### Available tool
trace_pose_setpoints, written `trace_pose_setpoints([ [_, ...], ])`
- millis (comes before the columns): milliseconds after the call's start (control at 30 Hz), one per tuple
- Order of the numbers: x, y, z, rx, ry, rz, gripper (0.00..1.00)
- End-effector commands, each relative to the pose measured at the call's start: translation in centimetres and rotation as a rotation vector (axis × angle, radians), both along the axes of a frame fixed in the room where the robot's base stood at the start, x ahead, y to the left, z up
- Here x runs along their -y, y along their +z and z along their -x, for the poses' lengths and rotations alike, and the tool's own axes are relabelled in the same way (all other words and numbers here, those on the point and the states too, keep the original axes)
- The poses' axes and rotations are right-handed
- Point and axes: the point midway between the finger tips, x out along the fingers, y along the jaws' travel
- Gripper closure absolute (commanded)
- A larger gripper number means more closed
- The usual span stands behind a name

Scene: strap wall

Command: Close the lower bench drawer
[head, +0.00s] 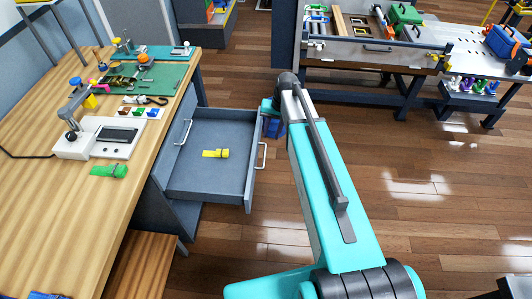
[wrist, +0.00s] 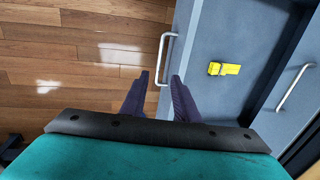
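The lower bench drawer (head: 208,190) is a grey-blue tray pulled out from the bench, with its pale bar handle (head: 262,157) on the front; a yellow buckled strap (head: 215,153) lies inside. In the wrist view the drawer (wrist: 225,100), its handle (wrist: 162,60) and the strap (wrist: 222,68) also show. My gripper (wrist: 159,75) is open, with its dark fingers appearing on either side of the handle's near end; whether they touch it I cannot tell. In the head view my gripper (head: 272,127) is at the far end of the drawer front, partly hidden by my arm.
The upper drawer's handle (head: 183,132) is on the bench face, and that drawer looks shut. The wooden bench top (head: 60,215) holds a device, green mat and small parts. A stool (head: 140,265) stands below. A second workbench (head: 370,55) is at back right. Open wooden floor lies right.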

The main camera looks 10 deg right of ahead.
Motion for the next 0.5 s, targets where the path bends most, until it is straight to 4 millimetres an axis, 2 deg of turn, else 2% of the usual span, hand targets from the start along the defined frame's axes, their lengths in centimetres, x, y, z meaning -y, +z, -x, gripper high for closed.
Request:
trace_pose_setpoints([
  [267, -0.2, -1.0, 0.0, -0.002, 0.000, 0.000, 0.72],
  [500, -0.5, -3.2, -0.2, -0.002, -0.001, 0.000, 0.72],
])
